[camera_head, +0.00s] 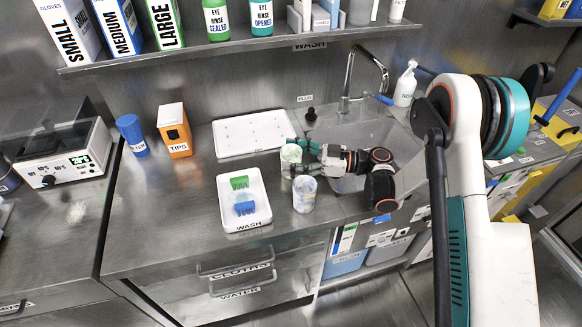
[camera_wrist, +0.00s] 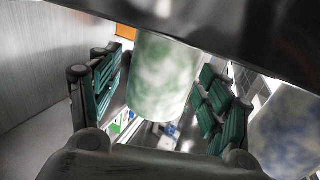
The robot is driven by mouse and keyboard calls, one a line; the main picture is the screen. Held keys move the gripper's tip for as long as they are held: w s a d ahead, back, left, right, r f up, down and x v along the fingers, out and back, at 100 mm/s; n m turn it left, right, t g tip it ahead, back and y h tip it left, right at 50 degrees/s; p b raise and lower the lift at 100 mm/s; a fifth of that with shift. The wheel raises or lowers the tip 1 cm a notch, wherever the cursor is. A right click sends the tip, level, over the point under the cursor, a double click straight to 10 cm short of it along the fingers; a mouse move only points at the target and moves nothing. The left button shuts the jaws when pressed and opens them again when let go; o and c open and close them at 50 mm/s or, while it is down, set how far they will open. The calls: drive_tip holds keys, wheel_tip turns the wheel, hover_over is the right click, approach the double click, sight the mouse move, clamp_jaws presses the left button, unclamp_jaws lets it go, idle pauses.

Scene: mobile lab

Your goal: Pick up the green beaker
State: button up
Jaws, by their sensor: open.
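The green beaker (camera_head: 290,154), pale with mottled green stains, stands on the counter just left of the sink. My gripper (camera_head: 303,159) reaches in from the right, low over the counter, with its fingers at the beaker. In the wrist view the green beaker (camera_wrist: 165,78) lies between the two spread green-padded fingers of my gripper (camera_wrist: 160,98). Gaps show on both sides of the beaker there, so the fingers are open around it and not closed on it. The dark edge at the top hides part of the beaker.
A blue-stained beaker (camera_head: 304,195) stands close in front of my gripper; it also shows at the right in the wrist view (camera_wrist: 285,130). A white wash tray (camera_head: 257,217) with green and blue racks is to the left. An empty white tray (camera_head: 250,133) lies behind. The sink (camera_head: 350,135) is to the right.

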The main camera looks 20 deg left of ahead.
drive_tip(key=shift+a, duration=0.2)
drive_tip(key=c, duration=1.1)
drive_tip(key=shift+r, duration=0.1)
